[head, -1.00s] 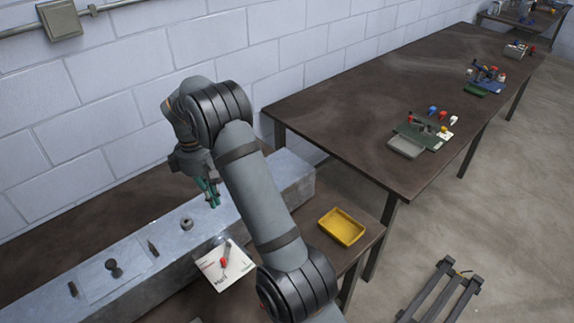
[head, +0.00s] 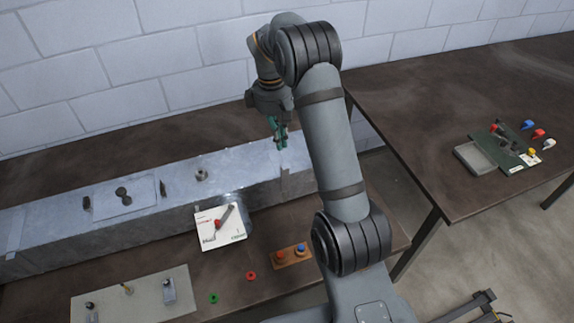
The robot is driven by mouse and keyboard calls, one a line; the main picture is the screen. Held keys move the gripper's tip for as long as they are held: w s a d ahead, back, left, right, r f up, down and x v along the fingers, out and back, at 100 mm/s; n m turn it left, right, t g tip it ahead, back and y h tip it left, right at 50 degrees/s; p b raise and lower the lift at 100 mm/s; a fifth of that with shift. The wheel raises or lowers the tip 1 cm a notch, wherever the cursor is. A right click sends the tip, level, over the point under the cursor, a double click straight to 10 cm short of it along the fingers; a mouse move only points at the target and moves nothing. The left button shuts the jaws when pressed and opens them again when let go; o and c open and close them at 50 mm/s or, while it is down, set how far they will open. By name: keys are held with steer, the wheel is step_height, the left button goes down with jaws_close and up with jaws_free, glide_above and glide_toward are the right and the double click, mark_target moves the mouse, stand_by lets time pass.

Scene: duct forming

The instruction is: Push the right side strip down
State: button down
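A long grey metal duct (head: 235,185) lies along the back of the near bench. On its top is a square plate (head: 108,208) with a dark round knob-like piece (head: 122,195) on it. A small dark strip (head: 162,188) stands at the plate's right edge, and another dark strip (head: 86,203) at its left edge. My gripper (head: 279,138) has green fingers and hangs above the duct's right part, well right of the right strip and apart from it. Nothing shows in its grip. The fingers look close together, but their gap is too small to judge.
A small round metal fitting (head: 201,175) sits on the duct between strip and gripper. A white card (head: 220,226) with a red-marked tool leans at the duct's front. A board (head: 135,298) and an orange button block (head: 291,257) lie in front. Another bench (head: 470,110) stands right.

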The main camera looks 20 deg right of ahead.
mark_target(285, 166)
steer(key=shift+d, duration=0.15)
steer(key=f+b, duration=0.7)
steer(key=shift+s+d, duration=0.2)
steer(key=shift+d, duration=0.15)
